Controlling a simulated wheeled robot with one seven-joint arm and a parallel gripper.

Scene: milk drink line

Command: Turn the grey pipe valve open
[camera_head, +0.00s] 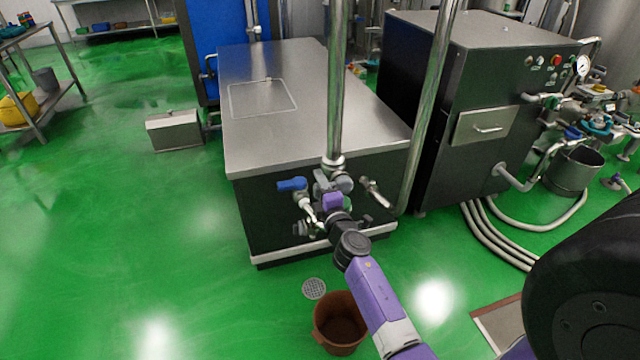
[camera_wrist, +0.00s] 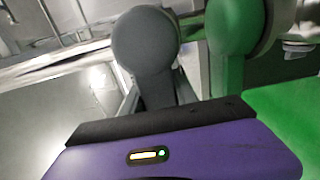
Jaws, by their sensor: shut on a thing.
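The grey pipe valve (camera_head: 344,183) sits among the pipe fittings at the front of the low steel cabinet, under a vertical steel pipe. In the wrist view its rounded grey handle (camera_wrist: 146,42) stands just beyond my gripper (camera_wrist: 165,112), with its narrower part running down behind the gripper's black edge. In the head view my purple gripper (camera_head: 332,201) is at the valve, shut on the grey handle. The fingertips and their contact are hidden by the gripper body. A green valve handle (camera_wrist: 235,30) is close to the right of the grey one.
A blue valve handle (camera_head: 292,184) is left of the grey one. A steel pipe (camera_head: 337,90) rises just above. A brown bucket (camera_head: 340,322) stands on the green floor below my arm, near a round drain (camera_head: 314,288). A control cabinet (camera_head: 480,70) stands to the right.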

